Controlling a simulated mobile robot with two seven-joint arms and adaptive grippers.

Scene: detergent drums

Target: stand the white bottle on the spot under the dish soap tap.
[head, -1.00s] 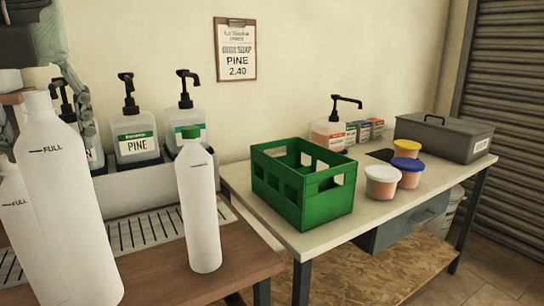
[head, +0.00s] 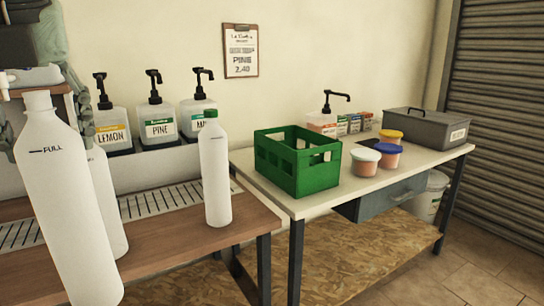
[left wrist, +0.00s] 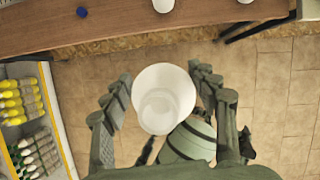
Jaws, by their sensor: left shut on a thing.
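A tall white bottle (head: 65,200) with a FULL mark and open neck stands out large at the left of the head view. My left gripper (head: 45,115) is shut on it, its grey-green fingers on both sides near the neck. The left wrist view shows the bottle (left wrist: 163,95) end-on between the fingers (left wrist: 163,88), over tiled floor in front of the wooden counter. A second white bottle (head: 108,205) is partly hidden behind it. A dish soap tap and the spot under it cannot be made out. My right gripper is not in view.
A white bottle with green cap (head: 215,175) stands near the counter's (head: 180,245) right end. Lemon, pine and mint pump bottles (head: 158,125) stand behind a slatted grille (head: 165,200). A green crate (head: 298,165) and tubs are on the right table. A clipboard (head: 240,50) hangs behind.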

